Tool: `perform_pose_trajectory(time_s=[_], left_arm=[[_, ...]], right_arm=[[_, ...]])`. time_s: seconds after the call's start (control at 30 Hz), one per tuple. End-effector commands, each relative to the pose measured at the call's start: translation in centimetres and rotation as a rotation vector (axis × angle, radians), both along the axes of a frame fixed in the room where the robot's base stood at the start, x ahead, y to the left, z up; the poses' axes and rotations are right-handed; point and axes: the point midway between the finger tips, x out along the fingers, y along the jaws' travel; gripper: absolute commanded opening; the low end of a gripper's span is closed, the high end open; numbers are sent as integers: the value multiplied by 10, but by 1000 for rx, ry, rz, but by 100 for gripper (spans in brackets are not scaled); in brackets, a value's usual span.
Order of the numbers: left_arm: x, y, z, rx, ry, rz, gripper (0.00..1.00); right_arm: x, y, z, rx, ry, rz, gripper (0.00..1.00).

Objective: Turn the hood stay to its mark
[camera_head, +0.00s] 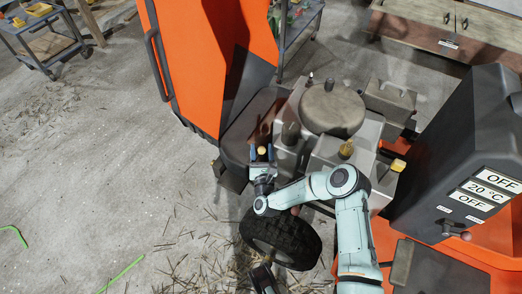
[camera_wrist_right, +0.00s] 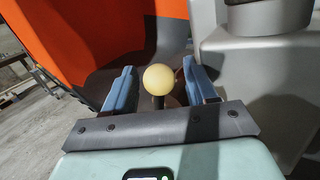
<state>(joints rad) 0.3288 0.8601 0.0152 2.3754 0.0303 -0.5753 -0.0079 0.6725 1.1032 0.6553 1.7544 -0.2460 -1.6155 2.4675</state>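My right gripper (camera_head: 262,153) is at the orange machine's dark front part, beside the engine block. It is open, with its two blue fingers on either side of a pale yellow ball knob (camera_wrist_right: 158,79). In the right wrist view, gaps show between the knob and both fingers. The knob sits on a short dark stem; it also shows in the head view (camera_head: 261,150). I cannot tell for sure whether this knob belongs to the hood stay. The raised orange hood (camera_head: 205,55) stands behind it. I cannot make out a mark. My left gripper's fingers are not visible.
The grey engine block (camera_head: 315,145) carries a round drum (camera_head: 331,108) and a yellow cap (camera_head: 346,149). A dark panel (camera_head: 465,150) reads OFF, 20 °C, OFF. A black tyre (camera_head: 281,240) lies below my right arm. The floor at left is mostly clear.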

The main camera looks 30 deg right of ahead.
Motion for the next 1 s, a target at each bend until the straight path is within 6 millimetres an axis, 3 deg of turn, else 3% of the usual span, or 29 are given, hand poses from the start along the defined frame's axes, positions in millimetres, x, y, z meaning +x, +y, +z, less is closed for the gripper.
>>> perform_pose_trajectory(time_s=[0.37, 0.63, 0.8, 1.0], left_arm=[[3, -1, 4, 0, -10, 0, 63], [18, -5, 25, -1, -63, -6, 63], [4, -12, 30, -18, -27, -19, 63], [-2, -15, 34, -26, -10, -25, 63]], right_arm=[[-7, 4, 0, 0, 0, 1, 56], [-54, 28, -7, 4, 4, 2, 56], [-86, 45, -13, 4, 4, 2, 56], [-111, 57, -17, 1, 2, 1, 56]])
